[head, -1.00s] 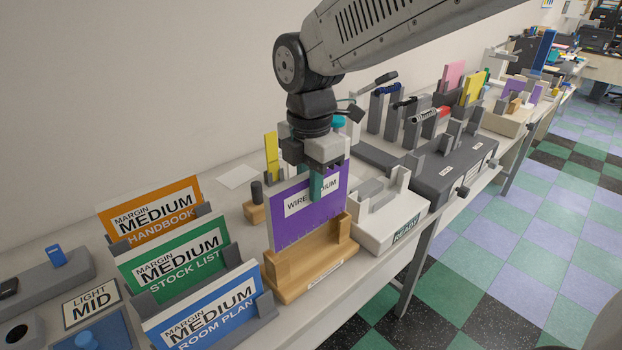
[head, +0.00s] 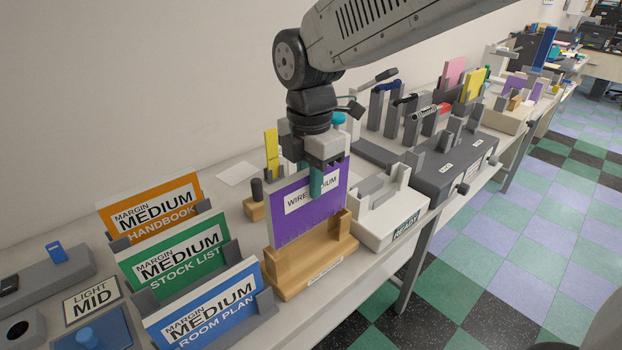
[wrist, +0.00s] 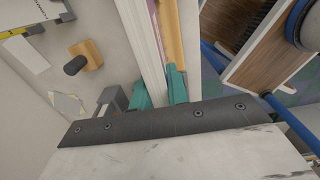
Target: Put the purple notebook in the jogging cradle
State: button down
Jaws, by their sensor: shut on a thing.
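In the wrist view, the teal fingertips (wrist: 160,92) are at either side of the notebook's white page edge (wrist: 145,40). I cannot tell whether the notebook's bottom rests on the cradle floor.
Orange, green and blue "MEDIUM" holders (head: 190,245) stand at the front left. A white "READY" tray (head: 388,222) is just right of the cradle, with a dark grey rack (head: 440,170) beyond. A yellow item (head: 271,150) and a small wooden block (head: 256,206) are behind.

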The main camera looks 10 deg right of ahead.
aim_at(310, 214)
jog(key=shift+f, duration=4)
jog(key=c, duration=1.3)
grip_release()
notch_tip(310, 214, up, 8)
jog(key=shift+f, duration=0.1)
